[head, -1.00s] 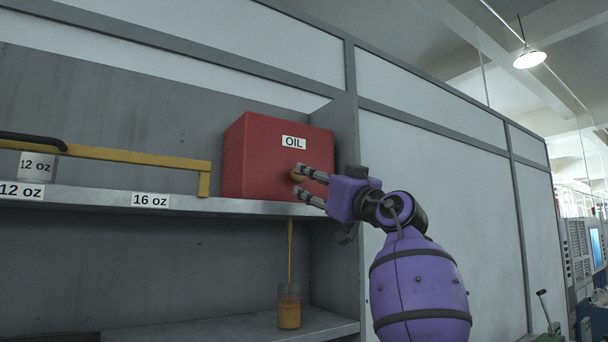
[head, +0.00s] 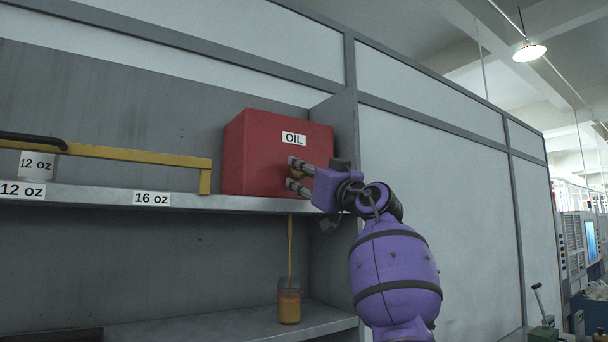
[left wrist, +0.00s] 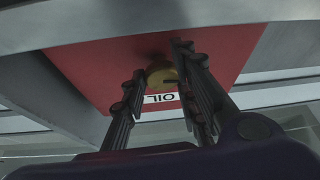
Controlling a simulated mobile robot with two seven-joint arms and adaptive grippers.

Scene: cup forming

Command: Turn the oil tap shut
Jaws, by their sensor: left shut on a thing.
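The red oil box (head: 255,160) labelled OIL stands on the upper shelf. Its brass tap knob (head: 295,175) is mostly covered by my left gripper (head: 292,174) in the head view. In the left wrist view the round knob (left wrist: 160,72) shows between the two fingers of my left gripper (left wrist: 157,84), which is shut on it. A thin orange oil stream (head: 290,245) runs down below the box into a clear cup (head: 289,284) on the lower shelf. The cup holds orange oil to well above its middle. My right gripper is out of view.
A yellow bar (head: 135,157) with a dark handle runs along the upper shelf, left of the box. Shelf labels read 12 oz (head: 22,190) and 16 oz (head: 152,199). A grey side panel (head: 345,150) stands close right of the box.

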